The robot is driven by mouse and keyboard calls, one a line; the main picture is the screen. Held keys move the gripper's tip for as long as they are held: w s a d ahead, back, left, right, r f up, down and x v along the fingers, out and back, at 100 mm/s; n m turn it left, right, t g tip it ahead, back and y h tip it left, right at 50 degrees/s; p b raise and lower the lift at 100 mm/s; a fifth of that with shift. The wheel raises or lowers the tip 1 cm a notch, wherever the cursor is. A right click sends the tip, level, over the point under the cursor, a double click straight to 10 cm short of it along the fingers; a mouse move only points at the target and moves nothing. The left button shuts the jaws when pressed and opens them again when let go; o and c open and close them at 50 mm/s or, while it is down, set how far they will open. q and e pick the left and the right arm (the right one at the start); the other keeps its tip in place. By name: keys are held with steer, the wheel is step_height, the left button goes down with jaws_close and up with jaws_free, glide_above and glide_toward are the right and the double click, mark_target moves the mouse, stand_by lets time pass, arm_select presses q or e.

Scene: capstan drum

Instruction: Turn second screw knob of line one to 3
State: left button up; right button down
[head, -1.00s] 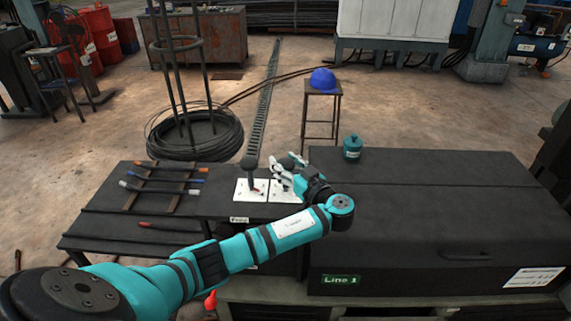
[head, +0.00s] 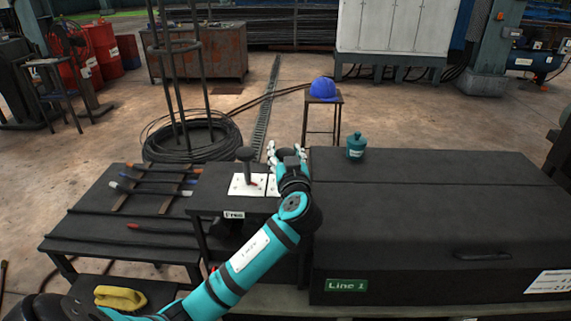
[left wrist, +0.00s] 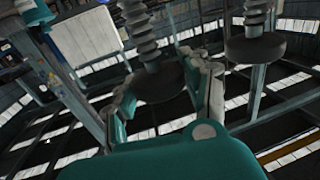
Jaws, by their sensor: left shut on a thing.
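The knob in my grip is a dark round screw knob (left wrist: 158,82) on a ribbed spindle, seen between the fingers in the left wrist view. In the head view it is mostly hidden by my left gripper (head: 287,153), which points away over a white dial plate (head: 272,186). My left gripper is shut around this knob's sides. The other screw knob (head: 246,155) stands to its left on its own white plate (head: 243,187) with a red pointer, and also shows in the left wrist view (left wrist: 257,48). The scale numbers are too small to read. My right gripper is out of view.
A rack with coloured rods (head: 150,188) lies on the left bench. A yellow item (head: 120,298) lies at the lower left.

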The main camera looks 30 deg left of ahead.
arm_select(q)
steer(key=m+t+h, duration=0.2)
steer(key=h, duration=0.1)
steer(key=shift+m+h+p, duration=0.3)
steer(key=shift+m, duration=0.1)
steer(key=m+t+h+p, duration=0.1)
steer(key=m+h, duration=0.1)
steer(key=shift+t+h, duration=0.4)
steer(key=shift+f+m+t+h+p, duration=0.1)
steer(key=shift+m+t+h+p, duration=0.2)
steer(key=shift+m+h+p, duration=0.7)
steer(key=shift+h, duration=0.4)
steer(key=shift+d+f, duration=0.1)
